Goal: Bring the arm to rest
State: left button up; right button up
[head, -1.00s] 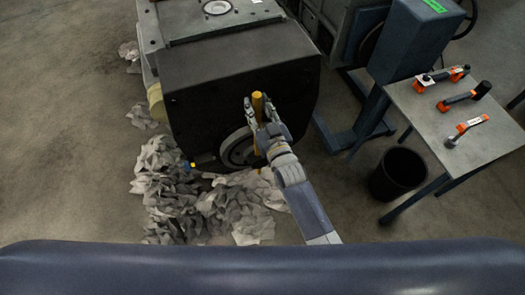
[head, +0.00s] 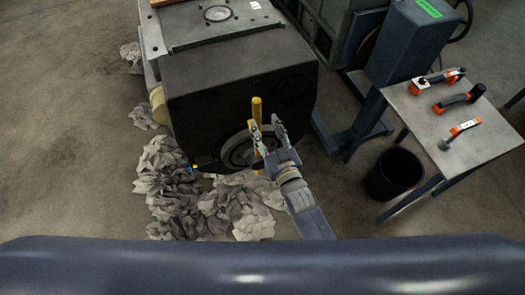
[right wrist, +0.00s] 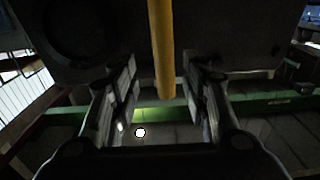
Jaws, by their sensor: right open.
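My right gripper (head: 266,130) is in front of the dark machine's end face in the head view. Its fingers are open. A yellow bar (head: 257,115) stands upright at the round grey disc (head: 238,152) on the machine. In the right wrist view the yellow bar (right wrist: 162,50) hangs down between and beyond the two open fingers (right wrist: 165,95). No finger visibly touches it. In the head view the bar shows beside the left finger. My left gripper is not in view.
The dark machine block (head: 240,90) is close ahead. Crumpled grey rags (head: 180,195) lie on the floor at its left and front. A black bin (head: 394,173) stands at right, beside a table (head: 465,145) with several orange-and-black tools. Open floor lies at far left.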

jog(key=shift+s, duration=0.2)
dwell(0.4)
jog(key=s+d+f+g+h, duration=0.1)
jog(key=s+d+f+g, duration=0.3)
jog(key=f, duration=0.5)
jog(key=s+d+f+g+h, duration=0.1)
jog(key=s+d+f, duration=0.1)
jog(key=s+f, duration=0.6)
jog(key=s+d+f+g+h, duration=0.1)
jog(key=s+d+f+g, duration=0.2)
jog(key=f, duration=0.8)
jog(key=s+d+f+g+h, duration=0.1)
jog(key=s+d+f, duration=0.3)
jog(key=s, duration=0.5)
jog(key=s+d+f+m+g+h, duration=0.1)
jog(key=s+d+f+g, duration=0.3)
jog(key=s, duration=0.6)
jog(key=s+d+f+g+h, duration=0.1)
jog(key=s+d+f+g, duration=0.2)
jog(key=s, duration=0.7)
notch_tip(320, 180, down, 4)
jog(key=shift+d+f, duration=0.15)
jog(key=shift+d, duration=0.9)
jog(key=shift+s+a, duration=0.1)
